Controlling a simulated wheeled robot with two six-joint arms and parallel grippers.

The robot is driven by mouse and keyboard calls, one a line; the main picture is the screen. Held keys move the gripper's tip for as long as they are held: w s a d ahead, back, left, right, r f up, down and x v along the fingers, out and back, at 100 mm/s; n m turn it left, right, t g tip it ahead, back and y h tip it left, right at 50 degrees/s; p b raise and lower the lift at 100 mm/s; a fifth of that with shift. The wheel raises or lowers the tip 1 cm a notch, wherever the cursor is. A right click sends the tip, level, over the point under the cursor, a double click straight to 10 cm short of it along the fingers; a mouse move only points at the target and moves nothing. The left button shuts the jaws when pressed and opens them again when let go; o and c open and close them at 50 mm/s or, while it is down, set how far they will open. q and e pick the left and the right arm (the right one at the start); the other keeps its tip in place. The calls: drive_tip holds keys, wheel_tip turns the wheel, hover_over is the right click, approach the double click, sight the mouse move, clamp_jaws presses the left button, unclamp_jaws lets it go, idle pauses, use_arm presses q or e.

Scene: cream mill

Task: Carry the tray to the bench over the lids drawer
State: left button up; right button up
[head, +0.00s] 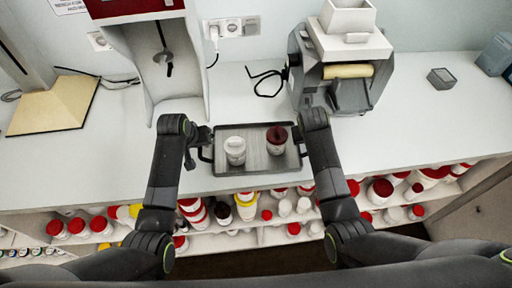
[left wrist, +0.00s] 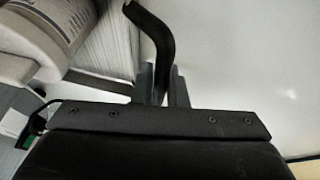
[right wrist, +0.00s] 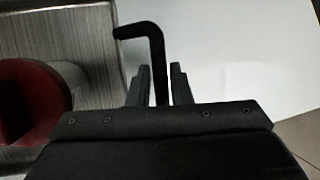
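The dark-rimmed tray (head: 256,170) with a ribbed grey floor is at the front of the white bench, between my two arms. I cannot tell whether it rests on the bench or hangs just above it. A white jar (head: 235,152) stands upright on its left half and a jar with a dark red lid (head: 277,140) on its right half. My left gripper (left wrist: 162,85) is shut on the tray's black left handle (left wrist: 155,30). My right gripper (right wrist: 160,85) is shut on the black right handle (right wrist: 142,30).
A grey-white machine (head: 342,65) stands behind the tray to the right, and a white dispenser (head: 165,60) behind to the left. A cream board (head: 52,105) lies far left. A small grey box (head: 441,78) sits right. Shelves below hold several red-lidded jars.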

use_arm(q)
clamp_jaws()
use_arm(e)
clamp_jaws()
use_arm(q)
drive_tip(key=shift+w+r, duration=0.1)
drive_tip(key=shift+r, duration=0.05)
use_arm(e)
drive_tip(key=shift+w+r, duration=0.1)
drive_tip(key=shift+r, duration=0.05)
